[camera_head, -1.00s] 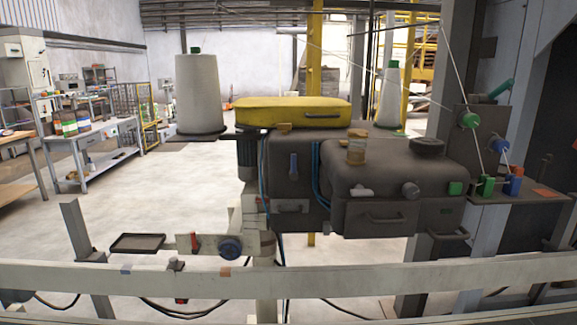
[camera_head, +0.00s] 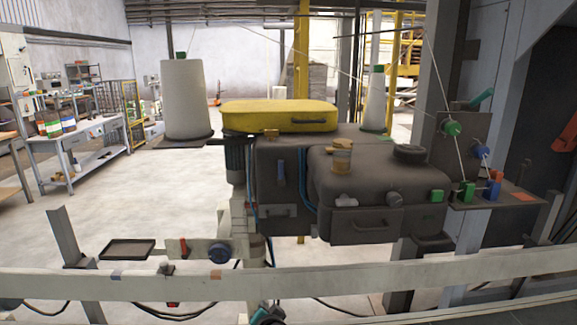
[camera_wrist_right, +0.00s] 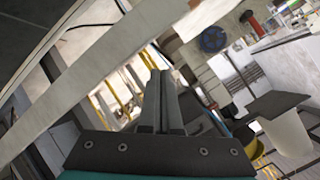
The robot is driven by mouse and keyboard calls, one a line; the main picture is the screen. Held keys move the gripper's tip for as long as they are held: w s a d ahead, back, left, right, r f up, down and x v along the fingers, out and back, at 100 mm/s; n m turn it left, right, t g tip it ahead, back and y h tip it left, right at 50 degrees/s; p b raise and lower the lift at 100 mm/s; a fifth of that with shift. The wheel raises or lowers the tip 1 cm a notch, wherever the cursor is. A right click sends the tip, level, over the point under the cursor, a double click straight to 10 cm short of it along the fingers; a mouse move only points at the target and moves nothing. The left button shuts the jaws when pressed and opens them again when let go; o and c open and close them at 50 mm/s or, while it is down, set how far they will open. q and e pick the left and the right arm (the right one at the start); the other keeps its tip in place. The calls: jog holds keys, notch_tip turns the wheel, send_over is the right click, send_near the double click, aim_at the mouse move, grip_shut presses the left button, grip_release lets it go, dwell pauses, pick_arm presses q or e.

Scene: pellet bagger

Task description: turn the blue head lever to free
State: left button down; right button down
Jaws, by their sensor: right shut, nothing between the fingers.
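The blue head lever (camera_head: 281,174) stands upright on the front of the dark grey machine head (camera_head: 335,188), left of its middle. My right gripper (camera_head: 268,312) shows only in part at the bottom edge of the head view, below the white rail and well below the lever. In the right wrist view its two fingers (camera_wrist_right: 161,92) are together with nothing between them. The blue lever cannot be made out in the wrist view. My left gripper is not in view.
A white rail (camera_head: 380,275) crosses the whole front, between me and the machine. A blue round knob (camera_head: 218,252) and a red lever (camera_head: 184,247) sit on a bracket at lower left, beside a small dark tray (camera_head: 127,249). A yellow cover (camera_head: 278,116) tops the head.

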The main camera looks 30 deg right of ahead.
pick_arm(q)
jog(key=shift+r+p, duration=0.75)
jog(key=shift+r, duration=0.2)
pick_arm(e)
jog(key=w+d+r+m+t+h, duration=0.1)
jog(key=d+r+m+h, duration=0.1)
jog(key=r, duration=0.8)
jog(key=w+d+r+m+t+h, duration=0.1)
jog(key=d+r+m, duration=0.3)
jog(key=r, duration=0.6)
jog(key=w+d+r+m+h, duration=0.2)
jog(key=r+m, duration=0.4)
jog(key=r, duration=0.4)
jog(key=shift+w+d+r+t+h, duration=0.3)
jog(key=shift+d+t+h, duration=0.1)
jog(key=shift+d+h, duration=0.35)
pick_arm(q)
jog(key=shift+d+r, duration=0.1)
pick_arm(e)
jog(key=shift+w, duration=0.1)
